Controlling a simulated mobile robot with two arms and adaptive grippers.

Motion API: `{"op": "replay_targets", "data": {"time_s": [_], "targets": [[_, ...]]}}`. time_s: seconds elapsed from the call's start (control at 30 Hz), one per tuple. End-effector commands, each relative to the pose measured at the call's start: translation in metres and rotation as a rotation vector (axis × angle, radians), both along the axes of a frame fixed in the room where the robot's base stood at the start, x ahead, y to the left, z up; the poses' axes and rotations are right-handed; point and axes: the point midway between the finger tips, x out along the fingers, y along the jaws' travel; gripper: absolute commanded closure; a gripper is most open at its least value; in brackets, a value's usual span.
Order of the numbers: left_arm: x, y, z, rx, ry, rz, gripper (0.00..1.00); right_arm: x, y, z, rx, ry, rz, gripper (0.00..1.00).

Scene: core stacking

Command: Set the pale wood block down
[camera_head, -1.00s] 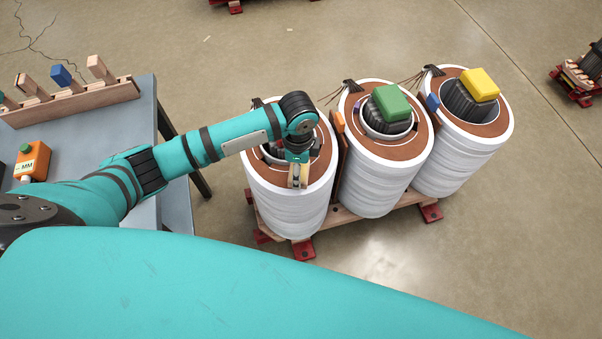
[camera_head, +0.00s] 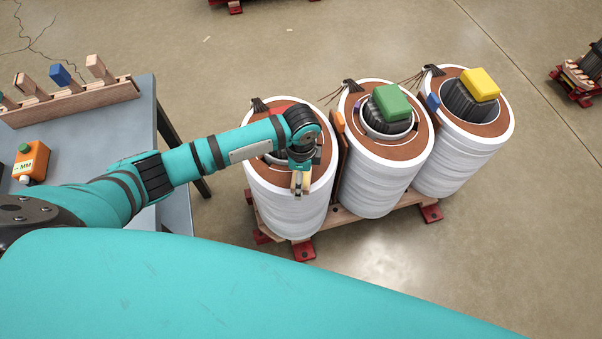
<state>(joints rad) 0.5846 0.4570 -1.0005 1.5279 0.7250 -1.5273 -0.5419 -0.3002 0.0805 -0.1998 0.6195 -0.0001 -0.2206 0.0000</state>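My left gripper (camera_head: 300,188) points down over the front rim of the left coil (camera_head: 287,208). Pale tan, narrow shapes show at its fingertips. They are too small to tell whether they are the fingers alone or a pale wood block between them. Another pale wood block (camera_head: 96,67) stands at the right end of a wooden rack (camera_head: 75,103) on the grey table. The left coil's core is partly hidden by my wrist. My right gripper is not in view.
The middle coil (camera_head: 375,185) carries a green block (camera_head: 391,102); the right coil (camera_head: 450,170) carries a yellow block (camera_head: 480,85). The coils stand close together on a low pallet (camera_head: 342,217).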

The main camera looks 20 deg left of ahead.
Motion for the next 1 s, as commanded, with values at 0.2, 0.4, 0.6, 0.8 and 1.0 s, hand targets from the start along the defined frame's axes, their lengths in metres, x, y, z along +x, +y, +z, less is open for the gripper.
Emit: {"op": "replay_targets", "data": {"time_s": [0.2,0.4,0.6,0.8,1.0], "targets": [[0.0,0.0,0.006,0.0,-0.001,0.0,0.09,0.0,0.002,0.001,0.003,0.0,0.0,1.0],[0.001,0.0,0.04,-0.001,-0.004,0.0,0.09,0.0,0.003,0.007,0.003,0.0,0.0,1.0],[0.001,0.0,0.084,-0.001,-0.004,0.0,0.09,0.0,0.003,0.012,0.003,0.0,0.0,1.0],[0.001,0.0,0.113,0.0,-0.001,0.001,0.09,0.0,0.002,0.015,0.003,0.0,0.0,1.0],[0.0,0.0,0.123,0.0,0.001,0.001,0.09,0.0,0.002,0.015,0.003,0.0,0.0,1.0]]}}
